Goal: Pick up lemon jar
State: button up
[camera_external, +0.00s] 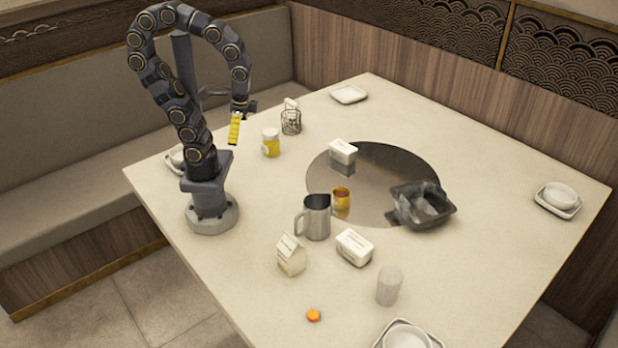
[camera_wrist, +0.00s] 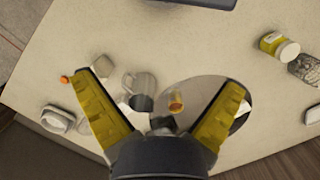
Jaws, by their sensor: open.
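The lemon jar (camera_external: 271,143) is a small jar with a yellow label or contents and a white lid. It stands on the table a little to the right of my arm, and it shows at the upper right of the wrist view (camera_wrist: 279,46). My gripper (camera_external: 235,128) has yellow fingers and hangs in the air above the table, up and to the left of the jar in the external view. In the wrist view its fingers (camera_wrist: 162,90) are spread wide with nothing held between them. The jar lies outside them, to the right.
A wire basket (camera_external: 291,122) stands close behind the jar. A metal pitcher (camera_external: 317,217), an orange cup (camera_external: 341,197), a carton (camera_external: 291,254), white boxes and a dark tray (camera_external: 421,205) sit around the round dark plate (camera_external: 385,160). The table left of the plate is mostly clear.

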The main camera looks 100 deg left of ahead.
jog(key=w+a+f+n+t, duration=0.1)
jog(key=w+a+f+n, duration=0.25)
jog(key=w, duration=0.25)
jog(key=n+t+y, duration=0.1)
jog(key=n+y, duration=0.3)
jog(key=n, duration=1)
send_over(270, 132)
jog(key=d, duration=0.3)
notch_tip(270, 132, down, 13)
jog(key=shift+m+y, duration=0.25)
jog(key=shift+y, duration=0.05)
jog(key=shift+x, duration=3.85)
jog(key=shift+a+r, duration=0.1)
jog(key=shift+a, duration=0.05)
jog(key=c, duration=1.2)
